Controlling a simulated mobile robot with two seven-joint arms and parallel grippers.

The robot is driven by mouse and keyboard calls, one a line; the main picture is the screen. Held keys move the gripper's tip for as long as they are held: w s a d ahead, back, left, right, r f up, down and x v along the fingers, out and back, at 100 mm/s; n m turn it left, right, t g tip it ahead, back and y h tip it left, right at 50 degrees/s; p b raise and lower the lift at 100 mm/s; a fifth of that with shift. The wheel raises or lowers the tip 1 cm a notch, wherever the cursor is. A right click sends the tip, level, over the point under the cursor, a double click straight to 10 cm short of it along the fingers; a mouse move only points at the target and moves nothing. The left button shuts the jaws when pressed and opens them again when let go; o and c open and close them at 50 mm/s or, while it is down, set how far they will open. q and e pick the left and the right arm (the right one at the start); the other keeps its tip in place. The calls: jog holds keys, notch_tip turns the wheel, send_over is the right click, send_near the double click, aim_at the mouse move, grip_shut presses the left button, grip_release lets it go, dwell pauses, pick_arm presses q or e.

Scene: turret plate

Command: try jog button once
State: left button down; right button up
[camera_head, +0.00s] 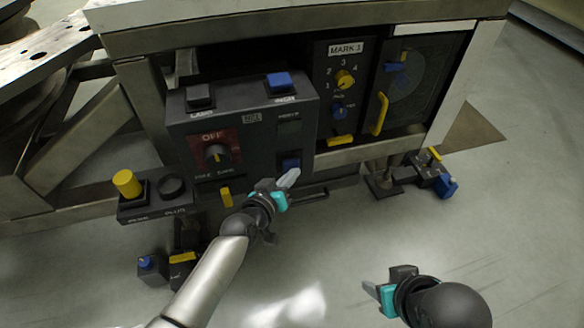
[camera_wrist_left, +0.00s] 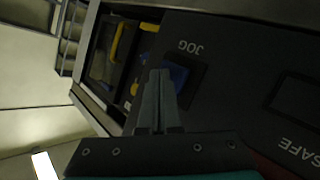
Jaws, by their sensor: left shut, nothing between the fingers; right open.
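The jog button is a blue key (camera_wrist_left: 179,74) beside the upside-down JOG label in the left wrist view. In the head view a blue key (camera_head: 290,163) sits low on the right of the dark control box's front (camera_head: 262,150), and I take it for the same one. My left gripper (camera_head: 291,176) is shut and empty, its tips just below that key. In the left wrist view its fingers (camera_wrist_left: 160,76) overlap the key's edge; I cannot tell whether they touch it. My right gripper (camera_head: 374,284) is open and empty, low on the right, away from the box.
The box's top carries a dark key (camera_head: 200,95) and another blue key (camera_head: 280,82); its front has a red OFF dial (camera_head: 216,154). A yellow button (camera_head: 127,183) stands left. The MARK panel (camera_head: 345,85) and yellow handle (camera_head: 380,114) are right.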

pick_arm(q)
jog(key=shift+w+a+r, duration=0.1)
jog(key=shift+w, duration=0.25)
dwell(0.4)
jog(key=shift+s, duration=0.1)
jog(key=shift+s+d+p, duration=0.3)
jog(key=shift+s+p, duration=0.2)
jog(key=shift+s, duration=0.4)
jog(key=s, duration=0.1)
jog(key=s+d+p, duration=0.1)
jog(key=s, duration=0.1)
jog(key=s+p, duration=0.1)
jog(key=shift+s+d, duration=0.3)
jog(key=shift+s, duration=0.1)
dwell(0.4)
